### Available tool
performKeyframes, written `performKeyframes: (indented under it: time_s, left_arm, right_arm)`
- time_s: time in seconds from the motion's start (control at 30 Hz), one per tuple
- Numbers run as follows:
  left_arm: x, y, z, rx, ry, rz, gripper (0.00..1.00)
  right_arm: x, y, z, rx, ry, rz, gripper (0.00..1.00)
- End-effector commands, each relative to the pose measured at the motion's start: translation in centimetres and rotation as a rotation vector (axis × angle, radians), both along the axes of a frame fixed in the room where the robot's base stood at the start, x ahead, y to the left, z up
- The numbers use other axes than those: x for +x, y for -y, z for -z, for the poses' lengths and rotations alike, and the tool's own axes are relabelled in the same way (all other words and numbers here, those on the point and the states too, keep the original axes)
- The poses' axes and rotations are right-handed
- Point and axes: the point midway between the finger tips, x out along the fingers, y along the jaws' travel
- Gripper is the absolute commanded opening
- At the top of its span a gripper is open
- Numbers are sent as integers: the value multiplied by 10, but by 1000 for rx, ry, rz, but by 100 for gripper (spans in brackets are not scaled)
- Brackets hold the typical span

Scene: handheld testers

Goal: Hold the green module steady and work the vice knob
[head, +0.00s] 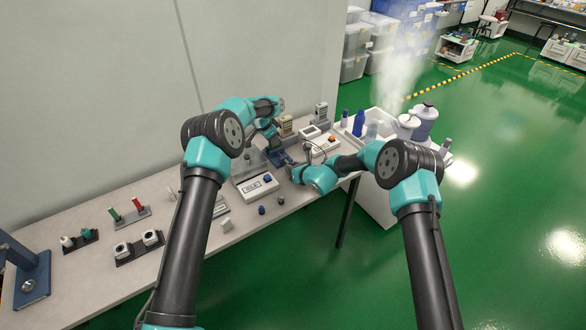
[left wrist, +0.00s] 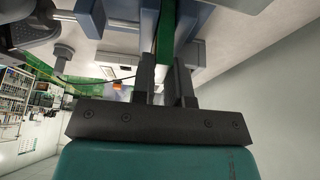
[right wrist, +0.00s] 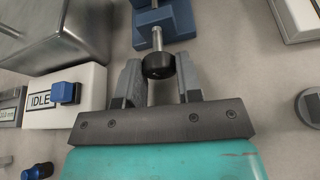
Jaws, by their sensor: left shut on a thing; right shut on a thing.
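The green module (left wrist: 165,38) shows as a narrow green strip between blue-grey vice jaws in the left wrist view. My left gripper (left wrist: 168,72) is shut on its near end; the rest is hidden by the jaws. The blue vice (right wrist: 172,22) also shows in the head view (head: 277,159). Its black round vice knob (right wrist: 158,66) sits on a metal rod coming out of the vice. My right gripper (right wrist: 158,75) is shut on this knob, with one finger on each side. In the head view the arms partly hide the vice, and the module cannot be made out.
A white tester with a blue button (right wrist: 66,92) reading IDLE stands left of my right gripper. A metal block (right wrist: 65,45) is behind it. A small dark-blue knob (right wrist: 38,171) lies nearby. Racks with green and red modules (head: 128,215) stand on the bench's left part.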

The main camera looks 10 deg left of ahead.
Motion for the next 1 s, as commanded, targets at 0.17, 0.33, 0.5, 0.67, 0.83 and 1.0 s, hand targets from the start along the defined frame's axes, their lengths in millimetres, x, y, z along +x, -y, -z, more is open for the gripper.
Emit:
performKeyframes:
  time_s: [0.17,0.33,0.5,0.67,0.83,1.0]
  left_arm:
    - [0,0,0,0,0,0,0]
    - [0,0,0,0,0,0,0]
    - [0,0,0,0,0,0,0]
    - [0,0,0,0,0,0,0]
    - [0,0,0,0,0,0,0]
    - [0,0,0,0,0,0,0]
  right_arm:
    - [0,0,-1,55,-50,-2,9]
    - [1,0,-1,93,-90,-1,9]
    - [0,0,0,102,-100,-1,9]
    - [0,0,0,101,-100,-1,9]
    - [0,0,0,101,-100,0,45]
    - [0,0,0,101,-100,0,58]
